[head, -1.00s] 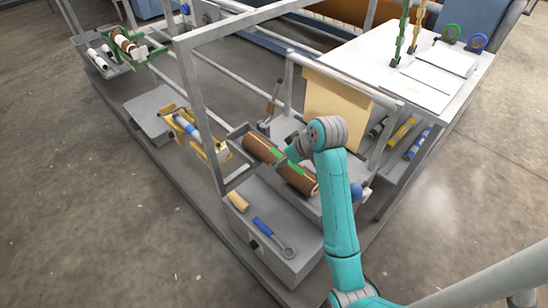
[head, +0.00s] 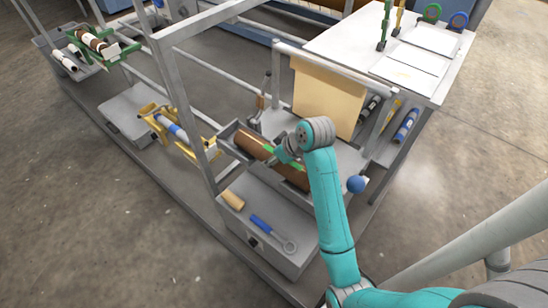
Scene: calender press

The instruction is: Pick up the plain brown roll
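A brown roll (head: 248,143) lies in a grey tray (head: 228,133) on the near part of the frame in the head view. Green patches show on or against the roll, and I cannot tell whether they belong to it. My gripper (head: 277,157) is over the middle of the roll, coming down from the right, and hides part of it. The fingers are small and partly hidden, so I cannot tell whether they are open or touching the roll.
A grey post (head: 185,100) rises left of the tray. A tan roll (head: 232,200) and a blue-handled tool (head: 268,230) lie on a grey box in front. A tan sheet (head: 328,98) hangs behind. A blue-and-white roll (head: 172,130) sits in a yellow holder at left.

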